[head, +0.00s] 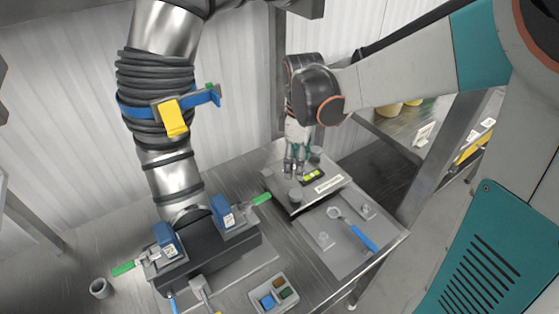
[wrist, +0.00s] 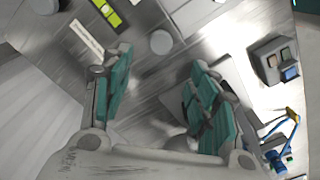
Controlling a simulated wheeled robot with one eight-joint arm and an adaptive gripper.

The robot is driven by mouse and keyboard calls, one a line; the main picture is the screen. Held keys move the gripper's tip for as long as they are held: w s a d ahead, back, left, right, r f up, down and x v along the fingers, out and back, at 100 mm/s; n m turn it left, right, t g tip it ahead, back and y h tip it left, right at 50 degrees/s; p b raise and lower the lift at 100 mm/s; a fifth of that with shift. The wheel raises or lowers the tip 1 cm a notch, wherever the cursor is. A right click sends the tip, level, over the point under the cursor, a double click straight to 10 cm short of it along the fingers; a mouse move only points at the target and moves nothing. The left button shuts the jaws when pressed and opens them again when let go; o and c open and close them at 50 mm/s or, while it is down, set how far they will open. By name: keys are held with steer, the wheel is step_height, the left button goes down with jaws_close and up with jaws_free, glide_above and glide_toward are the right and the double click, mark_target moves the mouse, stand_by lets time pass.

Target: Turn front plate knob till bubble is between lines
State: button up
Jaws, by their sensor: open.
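In the head view a grey metal plate (head: 285,203) on the bench carries a yellow-green bubble vial (head: 312,174), a white label and several grey round knobs. One knob (head: 295,193) is at the plate's near edge, another (head: 267,173) at its left and a third (head: 316,152) behind the vial. My gripper (head: 294,168) points down over the plate, left of the vial. In the wrist view my gripper (wrist: 160,58) is open, and a knob (wrist: 161,42) shows just beyond the fingertips. The vial (wrist: 107,12) is at the top; I cannot read the bubble's position against its lines.
A large ribbed metal duct (head: 165,120) with a blue strap and yellow buckle stands left of the plate. Below it is a dark clamp block with green handles (head: 262,199). A blue-handled tool (head: 362,238) lies right front. A small compartment tray (head: 272,294) is nearer.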

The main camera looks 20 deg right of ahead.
mark_target(295, 193)
step_height(295, 193, down, 13)
steer(key=b, duration=0.4)
steer(key=shift+f, duration=0.1)
steer(key=c, duration=1.1)
